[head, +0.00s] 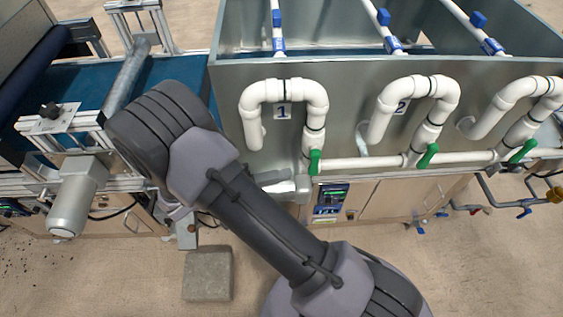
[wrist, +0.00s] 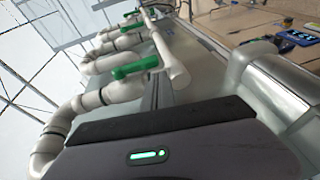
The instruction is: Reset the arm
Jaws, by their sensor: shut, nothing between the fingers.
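My arm crosses the middle of the head view, from the bottom right up to a bent joint at the upper left. Its far end folds down behind that joint, so my gripper and its fingertips are hidden there. In the wrist view a dark grey shell with a small green light, part of my own body, fills the bottom. No fingertips show in that view, and no held object shows in either view.
The seeder's metal hopper (head: 345,75) carries white pipes (head: 285,90) with green valve handles (head: 314,162); one handle is close in the wrist view (wrist: 135,68). A grey motor (head: 78,195) stands left of my arm. A grey block (head: 208,274) lies on open floor.

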